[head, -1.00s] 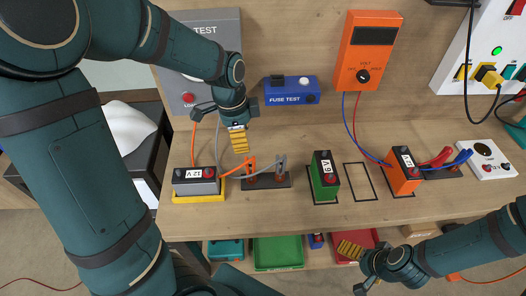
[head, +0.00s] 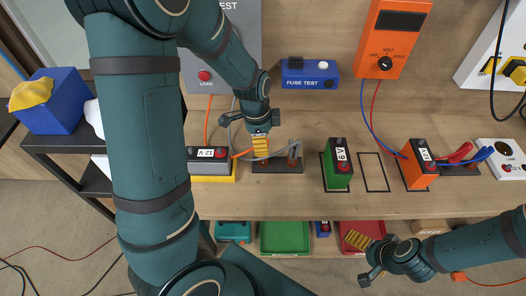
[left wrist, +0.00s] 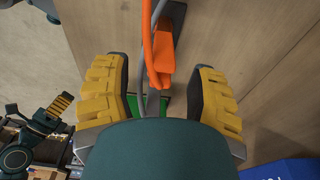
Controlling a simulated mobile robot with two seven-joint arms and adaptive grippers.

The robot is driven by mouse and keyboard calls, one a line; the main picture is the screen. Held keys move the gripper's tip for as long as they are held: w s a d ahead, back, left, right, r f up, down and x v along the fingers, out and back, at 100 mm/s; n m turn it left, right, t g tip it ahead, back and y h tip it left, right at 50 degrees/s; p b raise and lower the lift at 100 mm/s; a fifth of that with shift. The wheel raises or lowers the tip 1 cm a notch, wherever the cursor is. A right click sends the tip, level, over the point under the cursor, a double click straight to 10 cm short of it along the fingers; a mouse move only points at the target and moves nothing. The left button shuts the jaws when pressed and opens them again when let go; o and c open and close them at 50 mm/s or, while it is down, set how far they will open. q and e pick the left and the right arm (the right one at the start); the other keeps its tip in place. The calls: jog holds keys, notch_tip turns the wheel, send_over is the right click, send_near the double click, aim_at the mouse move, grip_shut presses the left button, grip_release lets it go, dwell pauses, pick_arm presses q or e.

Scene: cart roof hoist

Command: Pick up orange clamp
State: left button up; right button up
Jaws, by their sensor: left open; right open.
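The orange clamp (left wrist: 160,62) shows in the left wrist view between the two yellow fingers of my left gripper (left wrist: 160,85). The fingers are open and stand apart from it on both sides. In the head view my left gripper (head: 261,147) hangs over the left part of the dark clamp stand (head: 282,169) and hides most of the orange clamp. Only some orange shows at its left side. A grey clamp (head: 295,150) stands on the same stand to the right. My right gripper (head: 357,240) is open and empty, low at the table's front edge.
A grey 12 V battery (head: 207,168) in a yellow tray lies just left of the stand. A green 6V battery (head: 338,178) stands to the right. The blue fuse test box (head: 310,82) is behind. Green (head: 284,237) and red bins sit below the tabletop.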

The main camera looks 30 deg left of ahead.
pick_arm(q)
jog(key=shift+w+d+f, duration=0.1)
jog(key=shift+f, duration=0.65)
jog(key=shift+w+d+f, duration=0.1)
jog(key=shift+f, duration=0.65)
jog(key=shift+o, duration=0.2)
grip_shut()
